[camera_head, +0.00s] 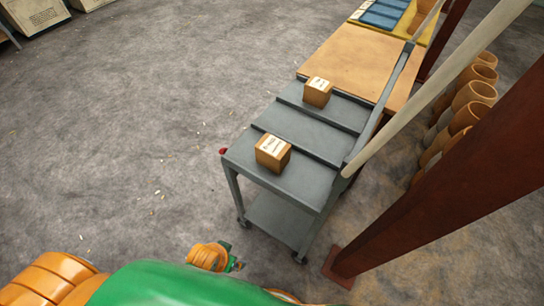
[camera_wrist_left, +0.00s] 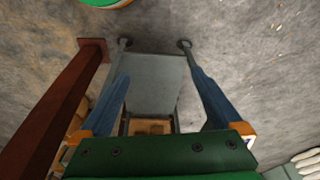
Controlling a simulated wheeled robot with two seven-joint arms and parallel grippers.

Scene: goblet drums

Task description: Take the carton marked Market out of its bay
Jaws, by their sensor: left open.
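A grey trolley (camera_head: 292,190) has a top split into bays by raised dividers. One small brown carton (camera_head: 273,155) with a white label sits in the near bay. Another carton (camera_head: 318,92) with a white label sits in the far bay. The print on both labels is too small to read, so I cannot tell which is marked Market. My left gripper (camera_head: 234,264) is low in front of the trolley, apart from both cartons. In the left wrist view its blue fingers (camera_wrist_left: 160,75) are spread, with the trolley beyond. My right gripper is not visible.
A wooden table (camera_head: 352,60) adjoins the trolley's far end. A dark red post (camera_head: 450,185) and a pale slanting pole (camera_head: 440,85) stand to the right. Orange-brown drums (camera_head: 470,100) line up behind the post. The floor left of the trolley is mostly clear.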

